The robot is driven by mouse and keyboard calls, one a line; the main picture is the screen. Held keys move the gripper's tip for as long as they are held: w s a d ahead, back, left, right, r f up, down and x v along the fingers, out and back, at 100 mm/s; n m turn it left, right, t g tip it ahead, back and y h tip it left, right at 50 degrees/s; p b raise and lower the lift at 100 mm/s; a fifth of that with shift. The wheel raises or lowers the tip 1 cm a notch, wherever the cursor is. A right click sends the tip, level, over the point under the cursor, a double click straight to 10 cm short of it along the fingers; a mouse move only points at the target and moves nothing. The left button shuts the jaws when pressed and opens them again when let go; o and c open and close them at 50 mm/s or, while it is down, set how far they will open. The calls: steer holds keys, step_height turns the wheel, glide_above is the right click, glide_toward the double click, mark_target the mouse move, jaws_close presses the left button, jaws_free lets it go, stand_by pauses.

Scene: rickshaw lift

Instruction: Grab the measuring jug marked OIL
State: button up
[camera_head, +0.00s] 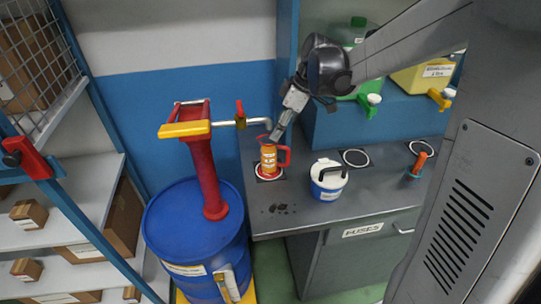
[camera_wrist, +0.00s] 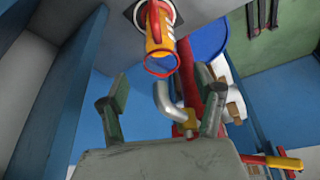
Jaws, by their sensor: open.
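An orange-yellow measuring jug (camera_head: 269,160) with a red rim and red handle stands upright on a ringed spot at the left end of the grey counter. Its label is too small to read. The handle points right. In the wrist view the jug (camera_wrist: 159,37) appears at the top centre, its red rim toward me. My gripper (camera_head: 279,131) is above the jug, close to its rim, pointing down.
A bent metal spout (camera_head: 258,121) from the red pump (camera_head: 203,165) on the blue drum (camera_head: 175,225) runs close beside my gripper. A white-and-blue tub (camera_head: 328,180) stands right of the jug. Green (camera_head: 357,35) and yellow (camera_head: 422,79) canisters sit on the raised shelf.

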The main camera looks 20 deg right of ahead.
mark_target(274, 157)
steer(key=x, duration=0.8)
steer(key=shift+f+p, duration=0.15)
steer(key=shift+p, duration=0.3)
steer(key=shift+s, duration=0.1)
jaws_close()
